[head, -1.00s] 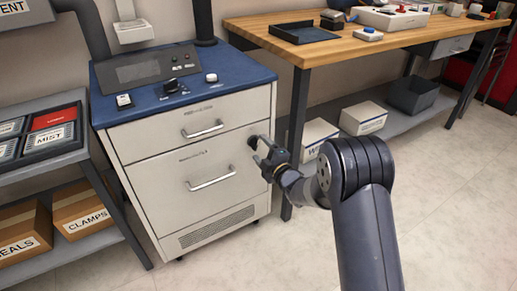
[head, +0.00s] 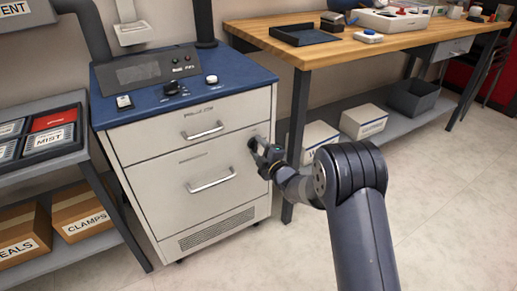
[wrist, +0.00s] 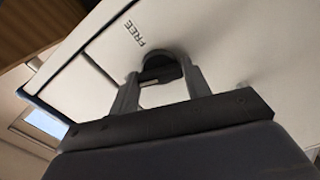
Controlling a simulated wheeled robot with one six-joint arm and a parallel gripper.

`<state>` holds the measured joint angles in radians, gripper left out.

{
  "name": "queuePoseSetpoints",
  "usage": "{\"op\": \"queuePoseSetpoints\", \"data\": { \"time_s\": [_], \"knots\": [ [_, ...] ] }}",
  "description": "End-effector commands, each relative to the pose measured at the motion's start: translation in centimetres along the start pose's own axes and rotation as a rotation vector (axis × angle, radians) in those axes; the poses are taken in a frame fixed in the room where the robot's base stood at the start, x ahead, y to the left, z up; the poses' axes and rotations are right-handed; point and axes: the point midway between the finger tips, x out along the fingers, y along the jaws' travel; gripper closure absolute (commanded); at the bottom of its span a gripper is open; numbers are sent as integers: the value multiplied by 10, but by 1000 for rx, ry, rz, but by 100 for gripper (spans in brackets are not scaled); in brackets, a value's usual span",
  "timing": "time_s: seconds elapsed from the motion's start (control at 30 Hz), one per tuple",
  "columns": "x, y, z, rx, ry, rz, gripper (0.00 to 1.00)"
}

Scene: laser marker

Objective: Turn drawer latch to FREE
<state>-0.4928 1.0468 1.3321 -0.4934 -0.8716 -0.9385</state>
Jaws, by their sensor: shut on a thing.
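The drawer latch is a dark round knob (wrist: 160,68) on the white cabinet front, seen in the wrist view. The word FREE is printed beside it, up and to the left in that view. My gripper (wrist: 160,86) has one finger on each side of the knob and is shut on it. In the head view my gripper (head: 256,147) is at the right side of the cabinet front (head: 150,142), by the upper right of the lower drawer. The latch is mostly hidden there by my gripper. Which way the latch points is hard to tell.
The cabinet's blue top (head: 215,92) carries knobs and a panel. Two drawer handles (head: 204,131) stick out left of my gripper. A wooden bench (head: 300,52) stands to the right, with boxes on its lower shelf. A grey shelf (head: 60,165) stands left. The floor in front is clear.

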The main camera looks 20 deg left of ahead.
Motion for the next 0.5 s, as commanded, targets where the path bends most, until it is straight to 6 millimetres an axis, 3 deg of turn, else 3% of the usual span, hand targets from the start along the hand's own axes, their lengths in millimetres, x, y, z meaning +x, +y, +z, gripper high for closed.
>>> {"op": "queuePoseSetpoints", "data": {
  "time_s": [0.13, 0.5],
  "knots": [
    [0, 0, 0, 0, 0, -1, 77],
    [0, -2, 0, 68, 0, -1, 77]
  ]
}}
